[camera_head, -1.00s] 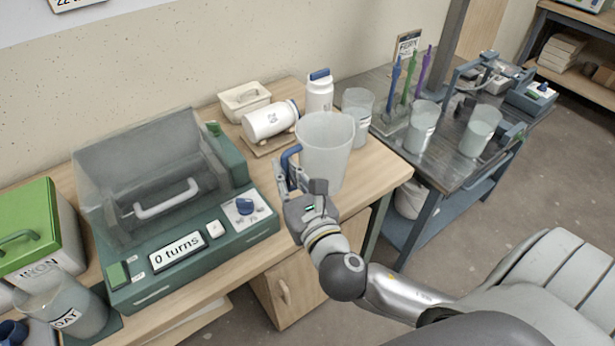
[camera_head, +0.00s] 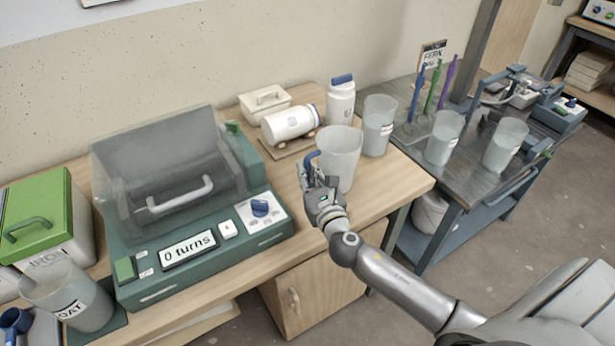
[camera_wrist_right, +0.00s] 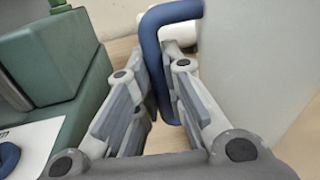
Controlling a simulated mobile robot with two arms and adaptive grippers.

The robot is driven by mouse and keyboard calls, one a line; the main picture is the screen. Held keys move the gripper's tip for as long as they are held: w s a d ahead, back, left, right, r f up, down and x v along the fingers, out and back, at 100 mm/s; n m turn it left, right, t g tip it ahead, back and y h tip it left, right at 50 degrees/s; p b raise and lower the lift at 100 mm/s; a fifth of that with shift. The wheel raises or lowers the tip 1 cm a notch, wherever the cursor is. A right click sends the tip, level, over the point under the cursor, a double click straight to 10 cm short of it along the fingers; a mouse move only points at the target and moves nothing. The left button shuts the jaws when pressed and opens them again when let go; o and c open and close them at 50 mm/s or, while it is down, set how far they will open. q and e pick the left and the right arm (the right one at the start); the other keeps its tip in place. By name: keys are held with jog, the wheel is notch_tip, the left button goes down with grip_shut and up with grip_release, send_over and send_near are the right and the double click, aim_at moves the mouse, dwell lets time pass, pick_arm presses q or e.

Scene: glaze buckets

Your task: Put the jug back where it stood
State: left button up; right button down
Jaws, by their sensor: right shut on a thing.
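The jug (camera_head: 340,158) is a pale translucent vessel with a blue handle (camera_head: 311,160) on its left side. It is upright at the front right part of the wooden table; I cannot tell whether its base touches the top. My right gripper (camera_head: 316,182) is shut on the blue handle. In the right wrist view the fingers (camera_wrist_right: 160,95) lie on either side of the blue handle (camera_wrist_right: 152,50), and the jug's pale wall (camera_wrist_right: 255,60) fills the right. My left gripper is not in view.
A green machine (camera_head: 205,245) with a clear cover stands left of the jug. Behind the jug are a lying white jar (camera_head: 288,124), an upright white jar (camera_head: 341,102) and a clear bucket (camera_head: 379,128). Bare wood (camera_head: 390,185) lies right of the jug. A metal table (camera_head: 425,165) adjoins on the right.

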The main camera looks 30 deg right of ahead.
jog(key=shift+f, duration=0.2)
jog(key=shift+f, duration=0.15)
jog(key=c, duration=1.5)
grip_release()
jog(key=shift+r, duration=0.3)
jog(key=s, duration=0.4)
jog(key=s+a+b, duration=0.1)
jog(key=s, duration=0.7)
jog(key=shift+a+f, duration=0.1)
jog(key=shift+a, duration=0.05)
